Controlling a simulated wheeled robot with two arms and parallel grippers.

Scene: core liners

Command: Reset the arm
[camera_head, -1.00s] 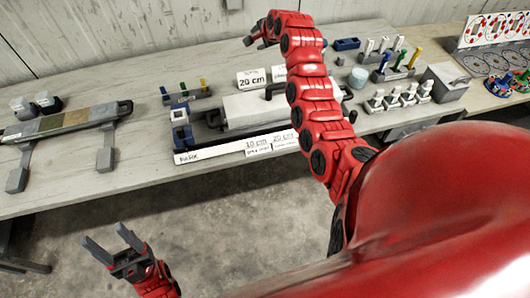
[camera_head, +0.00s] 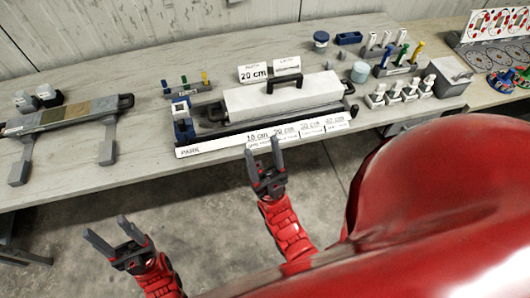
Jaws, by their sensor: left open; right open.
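My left gripper (camera_head: 116,238) is open and empty, low at the left of the head view. It is in front of the table, over the floor. My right gripper (camera_head: 263,160) is open and empty, its fingers pointing up in the picture toward the table's front edge. Neither gripper touches any object that I can see.
The table (camera_head: 150,175) holds a long white lidded box (camera_head: 250,101) with a black handle, a core tray (camera_head: 65,121) at left, and a marker rack (camera_head: 186,88). Concrete floor (camera_head: 210,235) is free in front.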

